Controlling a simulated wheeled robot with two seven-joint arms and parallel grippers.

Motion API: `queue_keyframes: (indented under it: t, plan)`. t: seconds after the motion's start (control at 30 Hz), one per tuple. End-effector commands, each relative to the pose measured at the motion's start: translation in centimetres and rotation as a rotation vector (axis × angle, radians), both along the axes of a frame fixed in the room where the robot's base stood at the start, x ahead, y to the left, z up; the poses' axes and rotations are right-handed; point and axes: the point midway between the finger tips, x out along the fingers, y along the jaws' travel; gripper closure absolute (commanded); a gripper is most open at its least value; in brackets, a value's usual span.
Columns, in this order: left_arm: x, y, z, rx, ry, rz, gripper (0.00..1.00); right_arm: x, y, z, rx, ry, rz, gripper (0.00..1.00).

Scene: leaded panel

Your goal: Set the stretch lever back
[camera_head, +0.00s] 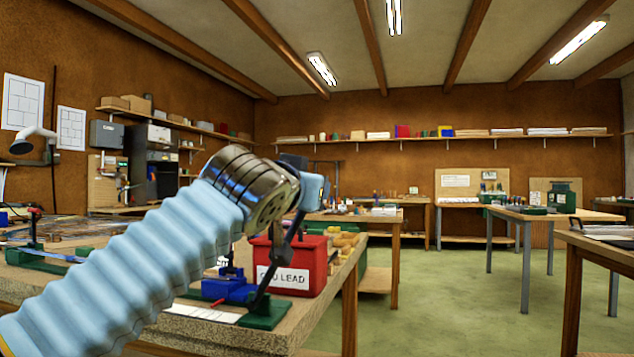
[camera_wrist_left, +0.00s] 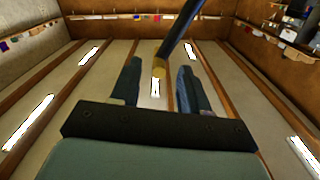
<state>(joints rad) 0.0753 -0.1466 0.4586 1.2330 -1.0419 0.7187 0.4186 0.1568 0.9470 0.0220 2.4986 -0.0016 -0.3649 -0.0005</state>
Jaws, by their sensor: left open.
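The stretch lever (camera_head: 277,262) is a dark bar rising at a slant from a green base (camera_head: 267,312) at the near bench edge. Its upper end is close to my left gripper (camera_head: 308,190), whose arm wears a pale blue sleeve. In the left wrist view the dark bar (camera_wrist_left: 178,28) runs down from the top towards a tan end (camera_wrist_left: 159,66) that shows between the two open fingers (camera_wrist_left: 160,88). I cannot tell whether the fingers touch it. My right gripper is not in view.
A blue clamp (camera_head: 230,290) sits beside the lever base. A red bin (camera_head: 300,268) labelled for lead stands just behind the lever. The near bench (camera_head: 240,338) ends right of it, with open green floor (camera_head: 440,300) beyond. Other benches stand farther back.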

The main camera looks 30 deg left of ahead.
Motion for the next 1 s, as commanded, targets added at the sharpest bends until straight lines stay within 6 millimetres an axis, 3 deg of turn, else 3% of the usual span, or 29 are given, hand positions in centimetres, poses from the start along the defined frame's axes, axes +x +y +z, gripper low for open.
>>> queue_keyframes:
  t: [0.1, 0.23, 0.63, 0.9, 1.0]
  plan:
    - [2.3, 0.5, 0.1, -0.001, 0.002, -0.001, 0.55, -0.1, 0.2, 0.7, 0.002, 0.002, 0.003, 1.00]
    - [3.9, 0.9, 0.1, -0.001, 0.002, -0.001, 0.55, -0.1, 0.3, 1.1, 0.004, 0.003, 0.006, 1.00]
    - [4.7, 1.1, 0.0, 0.000, 0.000, -0.001, 0.55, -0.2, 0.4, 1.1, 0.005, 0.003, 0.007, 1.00]
    - [4.6, 1.1, 0.0, 0.000, 0.000, -0.001, 0.96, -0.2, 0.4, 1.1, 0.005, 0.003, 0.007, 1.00]
    - [4.6, 1.1, 0.0, 0.000, 0.000, -0.001, 1.00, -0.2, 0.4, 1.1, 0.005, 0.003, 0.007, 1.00]
